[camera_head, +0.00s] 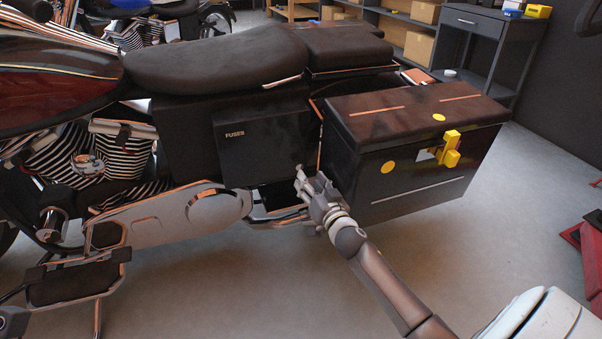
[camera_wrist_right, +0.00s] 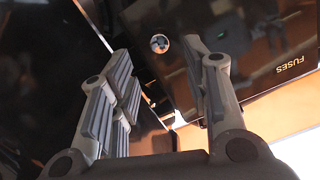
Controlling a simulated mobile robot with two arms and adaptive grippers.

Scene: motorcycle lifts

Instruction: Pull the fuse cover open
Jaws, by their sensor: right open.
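The fuse cover (camera_head: 262,142) is a dark panel marked FUSES on the side of the motorcycle, below the seat. It looks shut. In the right wrist view the cover (camera_wrist_right: 268,45) fills the upper right, its lettering turned. My right gripper (camera_head: 308,180) is at the cover's lower right corner, between the cover and the side case. In the wrist view its fingers (camera_wrist_right: 157,52) are spread and empty. A small round silver piece (camera_wrist_right: 160,43) shows between the fingertips. I cannot tell whether a finger touches the cover.
A black side case (camera_head: 410,150) with a yellow latch (camera_head: 450,150) stands close to the right of my right gripper. The seat (camera_head: 215,62) is above the cover, and a metal lower guard (camera_head: 175,215) is below. The floor in front is open.

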